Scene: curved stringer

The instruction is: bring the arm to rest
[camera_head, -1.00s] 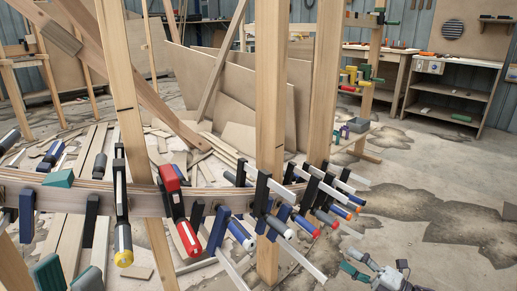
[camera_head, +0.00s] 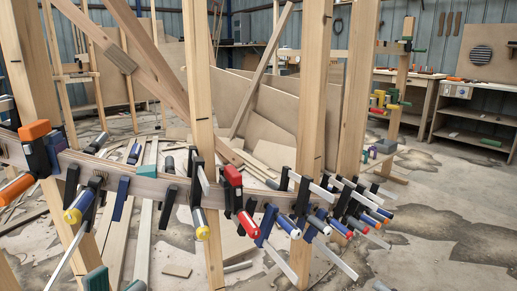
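A small dark piece at the bottom edge, right of centre, seems to be the tip of my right gripper (camera_head: 381,286). The rest of it is below the picture, so its fingers cannot be judged. It is low in front of the clamped strip, over the concrete floor, and no object shows at it. My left gripper is not in view. The curved wooden stringer (camera_head: 147,187) runs across the picture between upright posts, with several clamps along it, among them one with a red head (camera_head: 233,178) and one with an orange head (camera_head: 35,130).
Upright wooden posts (camera_head: 313,90) stand close in front. Boards and offcuts (camera_head: 145,215) lie on the floor behind the stringer. Clamp bars (camera_head: 335,258) stick out towards me. A shelf bench (camera_head: 470,118) stands at the back right. The floor at right (camera_head: 450,225) is clear.

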